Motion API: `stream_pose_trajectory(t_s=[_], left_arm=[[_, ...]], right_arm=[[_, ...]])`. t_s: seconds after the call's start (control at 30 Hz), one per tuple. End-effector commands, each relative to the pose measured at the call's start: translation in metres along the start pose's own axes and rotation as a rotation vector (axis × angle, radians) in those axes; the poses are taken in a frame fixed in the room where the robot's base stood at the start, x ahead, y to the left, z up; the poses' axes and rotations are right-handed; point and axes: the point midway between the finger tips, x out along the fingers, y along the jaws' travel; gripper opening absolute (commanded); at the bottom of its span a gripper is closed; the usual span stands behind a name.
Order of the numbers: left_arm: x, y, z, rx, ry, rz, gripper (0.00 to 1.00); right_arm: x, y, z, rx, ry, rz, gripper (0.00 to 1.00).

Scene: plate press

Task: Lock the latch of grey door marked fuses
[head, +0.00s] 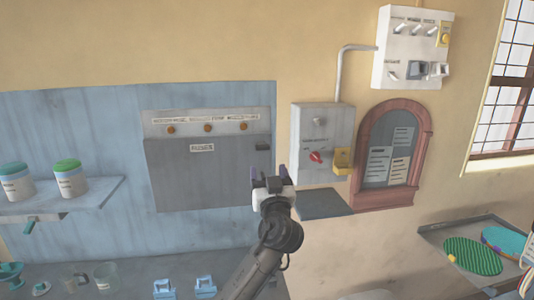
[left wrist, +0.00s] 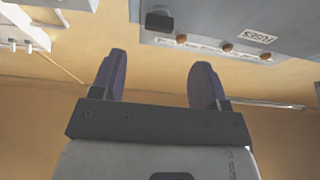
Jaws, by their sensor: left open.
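The grey door (head: 195,178) marked FUSES is on the blue wall panel in the head view and looks closed. Its dark latch (head: 262,147) is at the door's upper right edge. In the left wrist view the FUSES label (left wrist: 262,38) appears inverted, and the dark latch (left wrist: 158,20) lies beyond the fingers. My left gripper (head: 269,173) is open and empty, just below the latch in the head view and apart from it. Its two purple fingers (left wrist: 160,65) are spread in the wrist view. Whether the latch is locked is too small to tell. My right gripper is out of view.
A grey switch box (head: 308,125) with a red knob (head: 316,157) and yellow part (head: 342,161) is right of the gripper. A small dark shelf (head: 322,204) juts out below it. A shelf (head: 85,198) with two canisters is at left. Several items stand on the lower counter.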

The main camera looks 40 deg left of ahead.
Motion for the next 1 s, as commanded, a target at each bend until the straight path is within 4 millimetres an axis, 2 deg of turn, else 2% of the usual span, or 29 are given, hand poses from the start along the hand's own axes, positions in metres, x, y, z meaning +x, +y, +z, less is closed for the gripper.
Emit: stream_pose_trajectory(t_s=[0.03, 0.2, 0.43, 0.63, 1.0], left_arm=[[0.011, -0.001, -0.001, 0.003, 0.002, -0.003, 0.68], [0.041, 0.000, -0.001, 0.001, 0.001, -0.002, 0.68], [0.070, 0.000, -0.001, 0.001, 0.001, 0.000, 0.68], [0.082, 0.000, 0.000, 0.000, 0.000, 0.000, 0.68], [0.084, 0.000, 0.001, 0.000, -0.001, 0.001, 0.68]], right_arm=[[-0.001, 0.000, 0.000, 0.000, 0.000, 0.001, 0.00], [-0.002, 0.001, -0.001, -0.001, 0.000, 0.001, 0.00], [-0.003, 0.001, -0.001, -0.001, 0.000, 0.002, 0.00], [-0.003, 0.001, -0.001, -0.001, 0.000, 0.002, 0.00], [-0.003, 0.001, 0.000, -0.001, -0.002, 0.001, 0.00]])
